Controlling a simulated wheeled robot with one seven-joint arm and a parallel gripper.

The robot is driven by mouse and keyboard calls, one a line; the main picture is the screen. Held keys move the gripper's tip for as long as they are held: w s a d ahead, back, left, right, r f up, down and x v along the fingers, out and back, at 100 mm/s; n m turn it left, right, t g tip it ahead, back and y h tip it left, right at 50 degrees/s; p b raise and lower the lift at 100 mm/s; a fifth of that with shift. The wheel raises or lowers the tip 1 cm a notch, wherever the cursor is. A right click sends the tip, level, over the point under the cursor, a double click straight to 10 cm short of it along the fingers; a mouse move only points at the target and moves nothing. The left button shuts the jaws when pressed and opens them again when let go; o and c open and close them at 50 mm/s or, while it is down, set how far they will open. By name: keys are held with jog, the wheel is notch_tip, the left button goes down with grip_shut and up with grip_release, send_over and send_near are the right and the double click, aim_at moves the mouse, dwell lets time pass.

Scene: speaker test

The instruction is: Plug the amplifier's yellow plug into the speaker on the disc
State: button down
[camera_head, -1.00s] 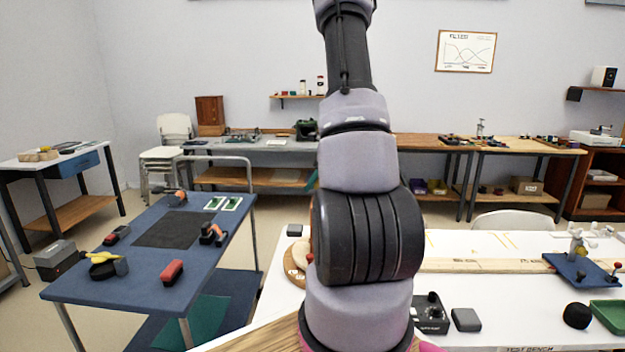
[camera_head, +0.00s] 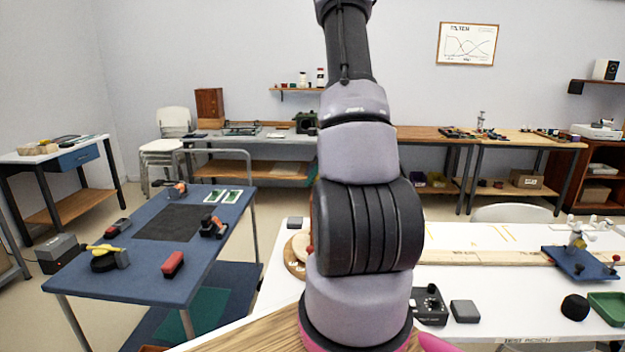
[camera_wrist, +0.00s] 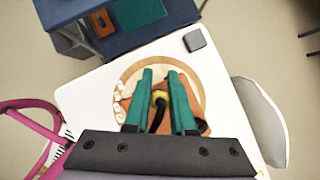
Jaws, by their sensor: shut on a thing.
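In the wrist view my gripper (camera_wrist: 161,76) has its green fingers on either side of a yellow plug (camera_wrist: 160,97), and it is shut on the plug. A black cable (camera_wrist: 156,120) runs from the plug back toward my wrist. Below lies the round wooden disc (camera_wrist: 130,70) on the white table. An orange-brown body (camera_wrist: 194,92), apparently the speaker, shows on the disc, mostly hidden by my fingers. I cannot tell whether the plug touches it. In the head view my arm hides the gripper and most of the disc (camera_head: 294,262). A black box with knobs (camera_head: 430,306), possibly the amplifier, stands right of my arm.
A small grey box (camera_wrist: 195,40) sits beside the disc. A grey block (camera_head: 465,311), a black ball (camera_head: 575,307) and a green tray (camera_head: 607,308) lie on the table's right. A blue cart (camera_head: 150,282) with several parts stands left. A white chair (camera_wrist: 262,120) adjoins the table.

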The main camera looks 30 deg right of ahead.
jog(key=shift+f, duration=0.5)
dwell(0.3)
jog(key=c, duration=0.7)
grip_release()
jog(key=v, duration=1.1)
jog(key=shift+w, duration=0.1)
